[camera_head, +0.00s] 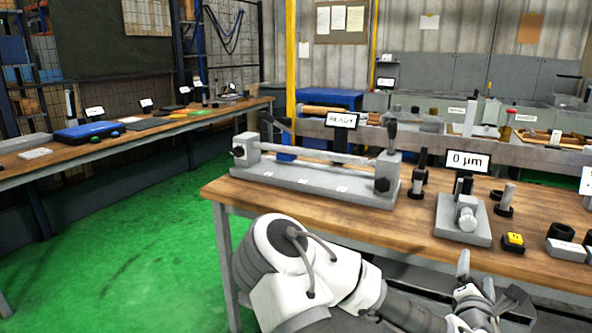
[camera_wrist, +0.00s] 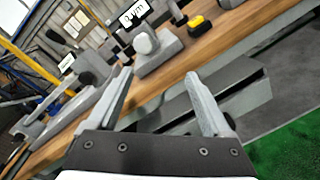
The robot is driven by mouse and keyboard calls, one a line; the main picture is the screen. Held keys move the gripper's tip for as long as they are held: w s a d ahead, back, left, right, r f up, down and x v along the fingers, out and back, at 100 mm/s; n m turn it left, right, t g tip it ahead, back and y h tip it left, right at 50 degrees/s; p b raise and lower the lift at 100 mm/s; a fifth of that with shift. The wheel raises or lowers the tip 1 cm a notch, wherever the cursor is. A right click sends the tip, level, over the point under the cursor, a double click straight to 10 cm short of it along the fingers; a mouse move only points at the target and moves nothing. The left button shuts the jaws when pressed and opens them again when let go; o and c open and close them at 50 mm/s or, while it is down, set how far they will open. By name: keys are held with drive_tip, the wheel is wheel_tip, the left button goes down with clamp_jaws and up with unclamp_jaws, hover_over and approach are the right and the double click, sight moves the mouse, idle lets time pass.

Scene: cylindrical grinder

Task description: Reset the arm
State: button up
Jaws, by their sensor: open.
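My gripper (camera_head: 477,280) is at the lower right of the head view, at the front edge of the wooden bench. Its two grey fingers stand apart in the wrist view (camera_wrist: 162,100), with nothing between them. My white and grey arm reaches from the bottom middle of the head view toward the right. The bench (camera_head: 420,220) carries a grey grinder-like fixture (camera_head: 310,182) with a rod between two end posts. A grey gauge block (camera_head: 463,217) with a "0 µm" display (camera_head: 468,162) stands to its right, and also shows in the wrist view (camera_wrist: 158,50).
A yellow-and-black button box (camera_head: 513,242) and dark rings (camera_head: 560,233) sit near the bench's right front. Dark and grey posts (camera_head: 507,198) stand around the gauge. A "READY" display (camera_head: 342,120) stands behind the fixture. A second bench (camera_head: 130,138) is at left. Green floor (camera_head: 130,240) lies open between.

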wheel_tip(320, 180, down, 6)
drive_tip(key=s+d+m+g, duration=0.1)
drive_tip(key=s+m+g, duration=0.1)
drive_tip(key=m+g, duration=0.35)
drive_tip(key=s+a+f+m+g+y, duration=0.1)
drive_tip(key=a+f+m+y, duration=0.3)
drive_tip(key=a+m, duration=0.6)
drive_tip(key=s+a+r+m+y, duration=0.25)
drive_tip(key=a+r+y, duration=0.3)
drive_tip(key=a, duration=0.35)
drive_tip(key=s+a+r+m+g, duration=0.2)
drive_tip(key=s+a+r, duration=0.9)
drive_tip(key=s+r, duration=0.15)
wheel_tip(320, 180, up, 21)
drive_tip(key=s+p, duration=0.1)
drive_tip(key=p, duration=1.9)
drive_tip(key=shift+d+m+y+p, duration=0.2)
drive_tip(key=shift+m+y+p, duration=0.1)
drive_tip(key=shift+y+p, duration=0.1)
drive_tip(key=shift+s+d+f, duration=0.1)
drive_tip(key=shift+f, duration=0.05)
